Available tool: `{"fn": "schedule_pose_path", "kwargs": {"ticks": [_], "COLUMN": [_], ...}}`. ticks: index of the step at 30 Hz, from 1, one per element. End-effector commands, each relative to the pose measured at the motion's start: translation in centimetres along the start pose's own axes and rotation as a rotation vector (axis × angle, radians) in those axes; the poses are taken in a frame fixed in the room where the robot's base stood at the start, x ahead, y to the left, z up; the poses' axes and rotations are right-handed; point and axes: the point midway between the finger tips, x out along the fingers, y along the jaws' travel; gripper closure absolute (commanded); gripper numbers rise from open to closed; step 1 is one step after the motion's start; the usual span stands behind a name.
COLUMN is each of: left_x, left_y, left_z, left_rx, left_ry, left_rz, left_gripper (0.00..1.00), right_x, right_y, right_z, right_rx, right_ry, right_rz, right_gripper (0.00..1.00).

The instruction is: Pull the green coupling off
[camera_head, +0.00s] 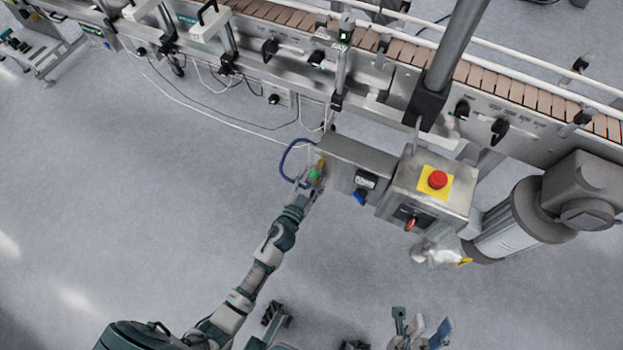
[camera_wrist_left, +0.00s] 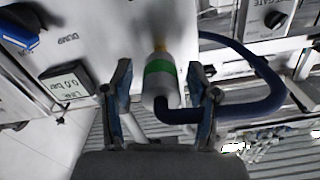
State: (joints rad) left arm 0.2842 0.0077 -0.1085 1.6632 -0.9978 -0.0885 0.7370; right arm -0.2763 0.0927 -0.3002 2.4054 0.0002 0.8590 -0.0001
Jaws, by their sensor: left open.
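The coupling (camera_wrist_left: 159,68) is a silver cylinder with a green band, on a brass-coloured fitting at the panel in the left wrist view. In the head view the green coupling (camera_head: 315,174) shows small at the left end of the steel box. A blue hose (camera_wrist_left: 262,75) leaves its near end and loops to the right. My left gripper (camera_head: 309,186) is open, with one finger on each side of the coupling; in the wrist view (camera_wrist_left: 165,100) gaps show between the fingers and it. My right gripper (camera_head: 420,328) is at the bottom of the head view, its fingers apart and empty.
A gauge display (camera_wrist_left: 68,86) and a blue knob (camera_wrist_left: 18,36) are on the panel. The steel box (camera_head: 350,158) adjoins a control box with a red emergency button (camera_head: 438,179). The conveyor (camera_head: 480,75) runs behind. Open floor lies left.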

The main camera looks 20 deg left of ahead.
Motion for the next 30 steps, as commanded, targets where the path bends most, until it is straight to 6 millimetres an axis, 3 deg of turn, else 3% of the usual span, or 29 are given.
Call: {"fn": "schedule_pose_path", "kwargs": {"ticks": [5,18,24,30], "left_x": [-1.6,-10.6,-11.9,-12.0], "left_y": [0.0,0.0,0.0,0.0], "left_z": [0.1,0.3,0.3,0.3], "left_rx": [-0.001,-0.003,-0.001,-0.001], "left_ry": [-0.002,-0.004,-0.003,-0.002], "left_rz": [0.000,0.000,0.001,0.001], "left_gripper": [0.41,0.41,0.41,0.41], "right_x": [-0.1,-0.1,0.0,0.0], "right_y": [-0.1,-0.1,-0.1,-0.1], "right_z": [-0.2,-0.2,-0.2,-0.2], "right_rx": [0.000,0.000,0.000,0.000], "right_ry": [0.001,0.001,0.001,0.001], "right_rz": [0.000,0.000,0.000,-0.001], "right_gripper": [0.60,0.60,0.60,0.60]}}
